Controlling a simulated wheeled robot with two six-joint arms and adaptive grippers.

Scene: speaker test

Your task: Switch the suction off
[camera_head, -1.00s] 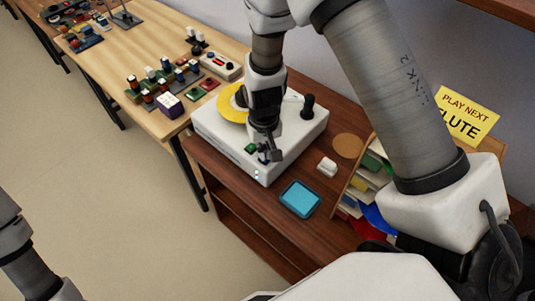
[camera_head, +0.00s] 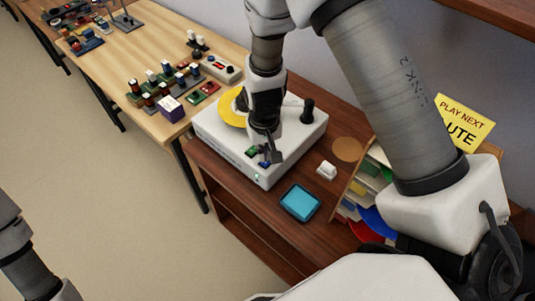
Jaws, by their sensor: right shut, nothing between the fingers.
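A white box-shaped player (camera_head: 215,142) with a yellow disc (camera_head: 229,108) on top stands on the brown wooden cabinet. A green button (camera_head: 251,149) and a blue button (camera_head: 264,163) sit near its front corner. A small greenish light (camera_head: 257,177) shows on its front face below them. My right gripper (camera_head: 270,156) is shut and empty, pointing down just above or beside the blue button; I cannot tell whether it touches. It hides part of the disc and top. No label for suction is readable. Only part of my left arm shows at lower left; its gripper is out of view.
A black knob (camera_head: 307,111) stands upright on the player's back right. A teal tray (camera_head: 300,203), a small white block (camera_head: 326,170) and a round cork mat (camera_head: 348,149) lie to its right. A rack of colourful sleeves (camera_head: 367,184) stands further right. The wooden table (camera_head: 110,75) holds several small parts.

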